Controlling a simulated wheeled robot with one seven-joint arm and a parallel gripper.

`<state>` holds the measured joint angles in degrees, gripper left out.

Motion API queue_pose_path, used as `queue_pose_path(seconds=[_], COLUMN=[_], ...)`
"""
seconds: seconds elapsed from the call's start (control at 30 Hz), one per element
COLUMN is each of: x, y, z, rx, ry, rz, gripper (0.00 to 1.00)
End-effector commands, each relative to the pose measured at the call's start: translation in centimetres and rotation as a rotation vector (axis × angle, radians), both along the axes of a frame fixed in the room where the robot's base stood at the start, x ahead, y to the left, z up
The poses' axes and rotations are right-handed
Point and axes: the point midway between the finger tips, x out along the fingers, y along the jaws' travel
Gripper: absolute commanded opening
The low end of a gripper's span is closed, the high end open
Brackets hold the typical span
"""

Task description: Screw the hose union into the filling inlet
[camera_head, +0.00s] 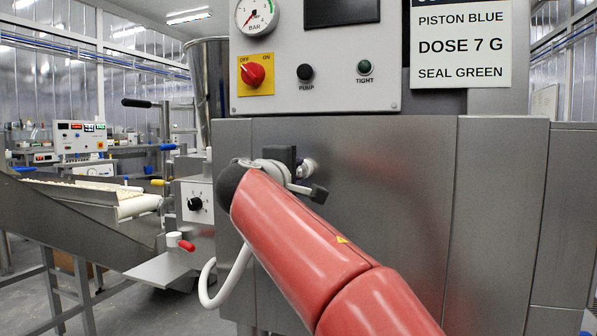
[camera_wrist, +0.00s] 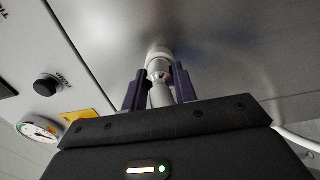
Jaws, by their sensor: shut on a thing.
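My gripper (camera_head: 299,176) is at the machine's steel front, below the control panel, with my red arm partly in front of it. In the wrist view its two dark fingers (camera_wrist: 160,86) are shut on the pale metal hose union (camera_wrist: 159,94). The union points at the filling inlet (camera_wrist: 158,54), a round metal port on the steel front. The inlet also shows in the head view (camera_head: 310,167), just right of my gripper. The union's front end appears to meet the inlet; I cannot tell how far the thread is engaged. The white hose (camera_head: 222,286) hangs in a loop below my arm.
The control panel above has a pressure gauge (camera_head: 257,16), a red switch (camera_head: 253,73), a black pump knob (camera_head: 305,72) and a green-black tight lamp (camera_head: 365,67), which looks unlit. A conveyor (camera_head: 137,205) stands at left. The steel front right of the inlet is clear.

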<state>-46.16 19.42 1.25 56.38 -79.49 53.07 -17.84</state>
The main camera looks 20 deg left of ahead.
Motion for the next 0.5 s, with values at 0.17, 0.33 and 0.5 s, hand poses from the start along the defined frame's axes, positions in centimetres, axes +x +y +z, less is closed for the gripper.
queue_pose_path(seconds=[0.17,0.33,0.5], x=[-0.25,-0.45,-0.66], y=[0.02,0.04,0.06], z=[-0.01,-0.01,-0.01], rx=[0.000,0.000,0.000], ry=[0.000,0.000,0.000], rz=[0.000,0.000,0.000], gripper=[0.04,0.04,0.04])
